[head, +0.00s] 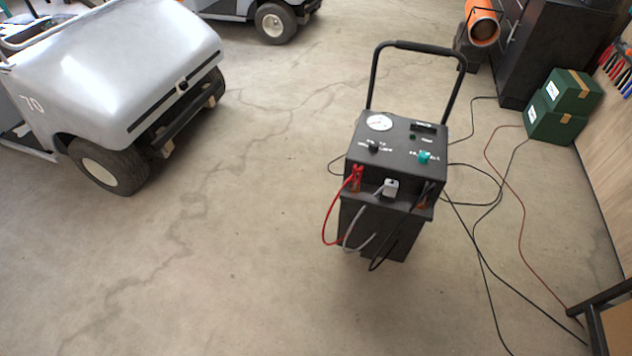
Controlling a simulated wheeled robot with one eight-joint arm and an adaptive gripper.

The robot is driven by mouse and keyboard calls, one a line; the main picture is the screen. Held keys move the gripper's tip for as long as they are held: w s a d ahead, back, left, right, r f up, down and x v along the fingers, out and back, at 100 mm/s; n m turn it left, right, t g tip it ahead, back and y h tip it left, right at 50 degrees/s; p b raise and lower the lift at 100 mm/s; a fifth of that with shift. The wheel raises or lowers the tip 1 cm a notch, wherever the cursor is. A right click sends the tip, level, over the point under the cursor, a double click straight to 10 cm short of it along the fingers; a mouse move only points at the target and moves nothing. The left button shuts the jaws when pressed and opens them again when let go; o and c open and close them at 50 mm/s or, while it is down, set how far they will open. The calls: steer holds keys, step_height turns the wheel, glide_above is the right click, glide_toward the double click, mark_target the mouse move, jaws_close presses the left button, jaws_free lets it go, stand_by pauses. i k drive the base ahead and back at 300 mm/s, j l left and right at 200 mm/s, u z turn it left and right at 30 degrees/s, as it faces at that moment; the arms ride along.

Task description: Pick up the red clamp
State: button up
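The red clamp (357,178) is at the front left of a black wheeled charger (403,141) in the head view. It stands upright at the ledge below the control panel, and a red cable (327,222) loops down from it. A grey plug (390,187) sits at the middle of the ledge. A dark clamp (427,194) with a black cable is at the ledge's right end. The clamp's lower part is hard to make out at this size. My gripper is not in view.
A grey cart (130,70) stands at the left. Black and red cables (480,245) lie on the floor right of the charger. Green boxes (563,105) and a dark cabinet (550,45) are at the right. The floor in front of the charger is clear.

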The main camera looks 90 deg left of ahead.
mark_target(354, 182)
steer(key=u, duration=3.05)
steer(key=k+l+z, duration=0.1)
steer(key=z, duration=2.95)
steer(key=u, duration=3)
steer(key=i+u, duration=0.1)
